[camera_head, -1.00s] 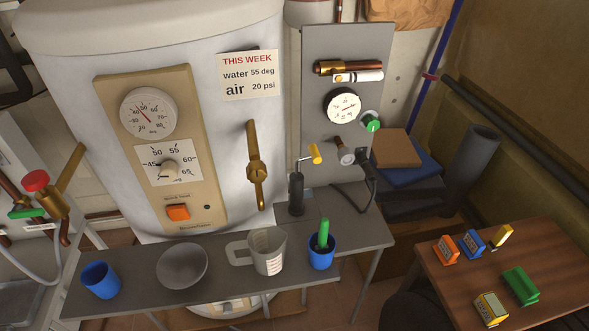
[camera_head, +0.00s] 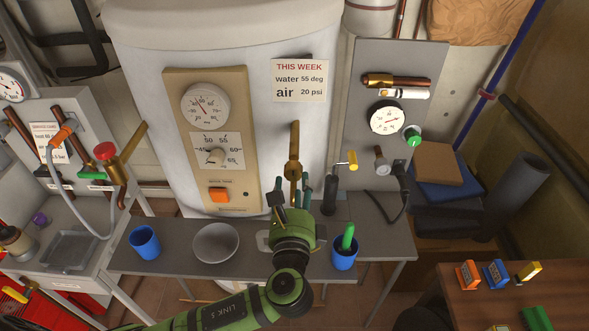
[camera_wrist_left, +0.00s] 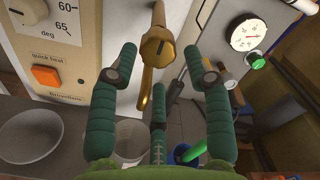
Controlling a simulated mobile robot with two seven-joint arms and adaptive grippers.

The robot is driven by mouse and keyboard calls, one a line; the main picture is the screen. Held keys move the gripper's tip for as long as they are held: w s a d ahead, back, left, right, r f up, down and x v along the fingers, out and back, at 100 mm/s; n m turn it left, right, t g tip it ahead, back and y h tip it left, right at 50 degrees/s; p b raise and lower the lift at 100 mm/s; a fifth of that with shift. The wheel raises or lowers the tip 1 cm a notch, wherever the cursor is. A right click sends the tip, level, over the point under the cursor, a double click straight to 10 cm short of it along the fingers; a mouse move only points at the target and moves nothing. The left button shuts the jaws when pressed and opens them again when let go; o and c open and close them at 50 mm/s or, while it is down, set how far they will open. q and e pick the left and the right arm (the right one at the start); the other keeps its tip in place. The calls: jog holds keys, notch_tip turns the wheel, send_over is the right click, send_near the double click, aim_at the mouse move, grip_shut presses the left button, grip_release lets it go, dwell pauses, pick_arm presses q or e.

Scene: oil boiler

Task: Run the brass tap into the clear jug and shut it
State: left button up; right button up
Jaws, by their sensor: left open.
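The brass tap (camera_head: 294,150) is on the front of the white boiler, right of the dial panel. In the left wrist view the brass tap (camera_wrist_left: 153,45) shows its round knob and spout beyond my fingers. My left gripper (camera_head: 291,197) is open and empty, in front of and below the tap in the head view. Its green fingers (camera_wrist_left: 159,62) are spread, with the tap between the upper two in the picture; I see no contact. The clear jug (camera_head: 263,240) stands on the grey shelf, mostly hidden behind my gripper. Part of the jug (camera_wrist_left: 129,138) shows between the fingers in the wrist view.
On the grey shelf (camera_head: 180,262) stand a blue cup (camera_head: 145,242), a grey bowl (camera_head: 216,243) and a blue cup with a green-handled tool (camera_head: 344,252). A black upright grip (camera_head: 329,195) with a yellow-tipped lever stands right of my gripper.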

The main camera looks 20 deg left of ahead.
aim_at(294, 177)
pick_arm(q)
jog(key=p+x, duration=0.1)
jog(key=x, duration=0.3)
jog(key=shift+w+a, duration=0.15)
jog(key=shift+w, duration=0.4)
jog(key=shift+a, duration=0.1)
